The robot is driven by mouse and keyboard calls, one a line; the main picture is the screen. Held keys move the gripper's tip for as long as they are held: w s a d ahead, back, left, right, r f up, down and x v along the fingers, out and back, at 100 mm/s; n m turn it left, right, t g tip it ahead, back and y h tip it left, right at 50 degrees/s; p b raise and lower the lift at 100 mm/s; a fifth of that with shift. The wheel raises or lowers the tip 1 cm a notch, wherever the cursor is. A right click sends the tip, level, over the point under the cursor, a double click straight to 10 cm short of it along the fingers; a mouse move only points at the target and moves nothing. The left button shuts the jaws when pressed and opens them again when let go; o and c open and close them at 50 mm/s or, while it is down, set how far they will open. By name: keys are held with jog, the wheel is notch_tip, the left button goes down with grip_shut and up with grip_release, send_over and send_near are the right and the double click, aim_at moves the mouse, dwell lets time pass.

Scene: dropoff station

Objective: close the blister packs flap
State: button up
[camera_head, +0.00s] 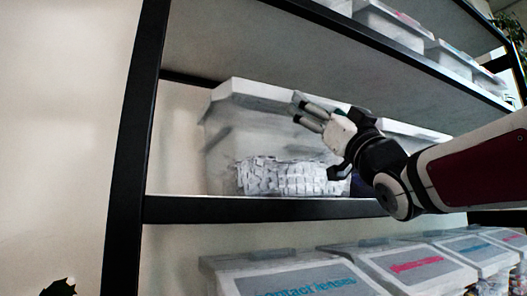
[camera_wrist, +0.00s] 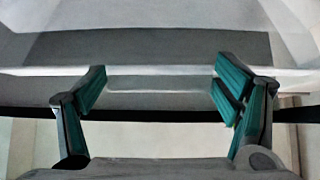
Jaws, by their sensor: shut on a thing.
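The translucent bin (camera_head: 222,150) with white packs (camera_head: 285,177) stands on the middle shelf. No lettered slanted flap shows across its front, and its flap (camera_head: 250,90) appears raised along the top. My gripper (camera_head: 302,108) is in front of the bin's upper part, its fingers pointing left. In the wrist view, the fingers of my gripper (camera_wrist: 160,88) stand wide on either side of a pale grey lip (camera_wrist: 160,82), which I take as the flap's edge. My gripper is shut on it. The exact contact is hard to make out. No label on this bin is readable.
A second bin (camera_head: 405,130) stands to the right, partly behind my arm. Lower bins have closed slanted flaps, one lettered contact lenses (camera_head: 300,282). The upper shelf (camera_head: 290,45) is above my gripper. A black post (camera_head: 130,150) bounds the left; beyond it is bare wall.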

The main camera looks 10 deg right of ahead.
jog(key=shift+w+a+f+b, duration=0.1)
jog(key=shift+w+f+b, duration=0.15)
jog(key=shift+f+b, duration=0.2)
jog(key=shift+w+a+f+b, duration=0.1)
jog(key=shift+w+f+b, duration=0.15)
jog(key=shift+f+b, duration=0.2)
jog(key=o, duration=1.6)
jog(key=shift+w, duration=0.1)
jog(key=shift+s+d, duration=0.1)
jog(key=shift+s, duration=0.1)
jog(key=s+d, duration=0.3)
jog(key=s, duration=0.9)
jog(key=shift+d+f, duration=0.4)
